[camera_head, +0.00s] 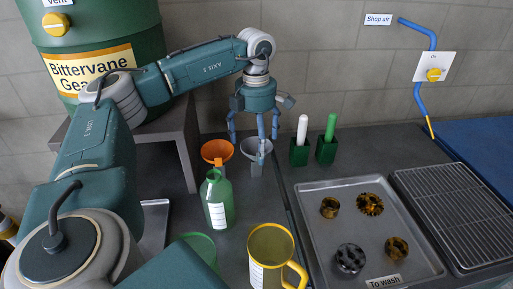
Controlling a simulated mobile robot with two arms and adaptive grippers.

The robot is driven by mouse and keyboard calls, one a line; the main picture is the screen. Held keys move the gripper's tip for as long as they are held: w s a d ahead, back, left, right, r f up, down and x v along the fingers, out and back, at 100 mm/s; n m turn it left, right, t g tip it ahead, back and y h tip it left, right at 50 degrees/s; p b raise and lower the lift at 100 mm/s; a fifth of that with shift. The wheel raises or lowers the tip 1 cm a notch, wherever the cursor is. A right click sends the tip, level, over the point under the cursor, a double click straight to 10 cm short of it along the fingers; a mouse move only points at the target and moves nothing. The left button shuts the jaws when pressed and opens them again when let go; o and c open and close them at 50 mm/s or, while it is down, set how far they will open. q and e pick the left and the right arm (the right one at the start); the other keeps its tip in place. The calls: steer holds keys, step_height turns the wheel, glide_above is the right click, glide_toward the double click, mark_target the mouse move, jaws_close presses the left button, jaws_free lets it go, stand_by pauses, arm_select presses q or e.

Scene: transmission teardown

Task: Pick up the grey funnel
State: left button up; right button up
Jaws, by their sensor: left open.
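The grey funnel (247,147) stands on the dark bench near the back wall, wide mouth up. An orange funnel (217,151) is just left of it. My left gripper (254,138) points down over the grey funnel with its fingers spread open. One finger overlaps the funnel's mouth in the picture and hides part of it. I cannot tell whether it touches. My right gripper is not in view.
A green bottle (218,199) and a yellow jug (271,250) stand in front of the funnels. Green blocks holding a white tool (301,130) and a green tool (330,127) stand to the right. A "To wash" tray (330,270) with several gears and a wire rack (455,215) lie further right.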

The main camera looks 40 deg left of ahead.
arm_select(q)
steer(key=c, duration=1.1)
